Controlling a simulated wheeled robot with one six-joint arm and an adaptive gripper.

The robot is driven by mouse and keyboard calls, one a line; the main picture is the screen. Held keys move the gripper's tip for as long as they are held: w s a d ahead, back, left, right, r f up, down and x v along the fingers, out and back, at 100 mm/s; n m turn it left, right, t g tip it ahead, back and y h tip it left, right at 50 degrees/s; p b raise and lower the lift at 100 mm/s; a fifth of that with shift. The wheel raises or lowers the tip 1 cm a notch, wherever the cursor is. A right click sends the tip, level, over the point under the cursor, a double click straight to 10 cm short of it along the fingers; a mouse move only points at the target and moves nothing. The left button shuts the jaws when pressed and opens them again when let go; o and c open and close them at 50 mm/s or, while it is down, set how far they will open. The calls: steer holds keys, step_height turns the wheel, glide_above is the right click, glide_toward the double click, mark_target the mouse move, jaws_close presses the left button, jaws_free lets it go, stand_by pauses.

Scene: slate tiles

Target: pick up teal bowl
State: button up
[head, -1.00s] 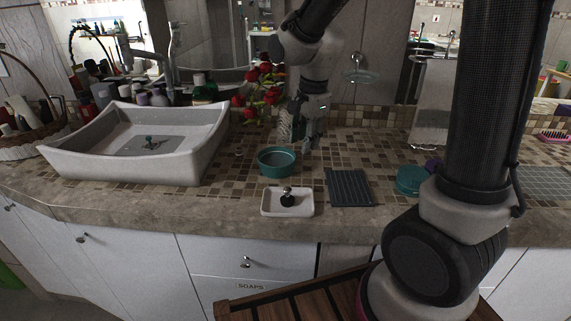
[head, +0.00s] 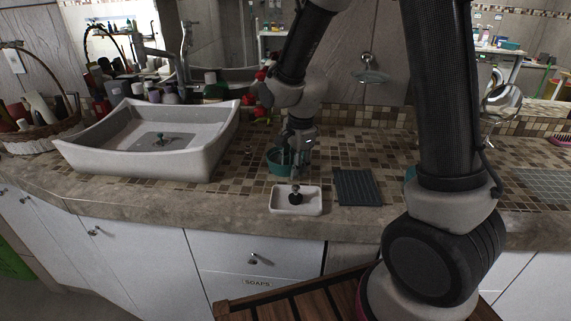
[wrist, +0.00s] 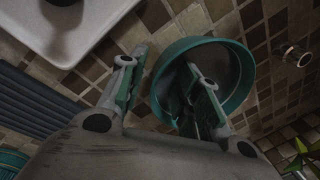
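The teal bowl (head: 274,163) stands upright on the tiled counter, partly hidden behind my gripper (head: 297,171) in the head view. In the wrist view the bowl (wrist: 243,62) is right of centre. My gripper (wrist: 165,62) is open there, with the bowl's near left rim between its fingers. The right finger reaches over the inside of the bowl and the left finger is outside it. I cannot tell whether either finger touches the wall.
A white dish (head: 311,207) holding a dark object stands just in front of the bowl. A grey ribbed mat (head: 357,188) lies to the right. A white basin (head: 140,160) stands left, and red flowers (head: 262,76) are behind my arm.

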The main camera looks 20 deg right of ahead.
jaws_close()
steer(key=shift+r, duration=0.1)
step_height(320, 180, up, 10)
stand_by(0.4)
